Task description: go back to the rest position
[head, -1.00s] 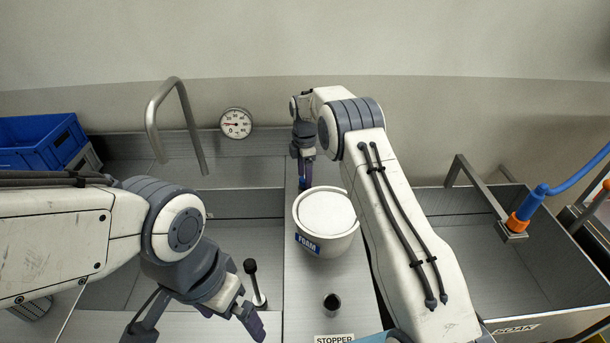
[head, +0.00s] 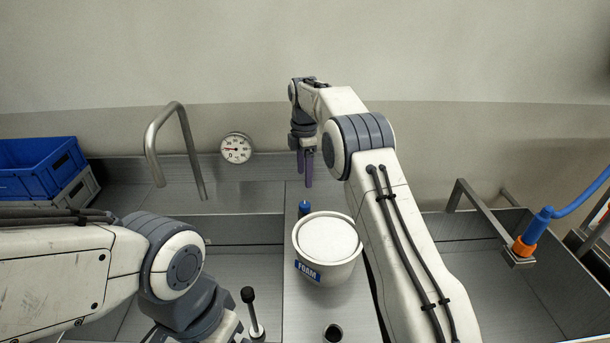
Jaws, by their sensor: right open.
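My right gripper (head: 305,167) is above the far side of the counter, behind the white FOAM tub, pointing down with its two purple fingers apart and nothing between them. A small blue-topped item (head: 304,208) stands below it, just behind the tub and apart from the fingers. My left arm reaches in from the left and bends down at the lower left. The left gripper's fingers are cut off by the bottom edge, so their state is hidden.
The FOAM tub (head: 325,275) stands mid-counter, close beside my right forearm. A black-knobbed lever (head: 252,312) is near my left wrist. Blue crate (head: 40,165) at far left.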

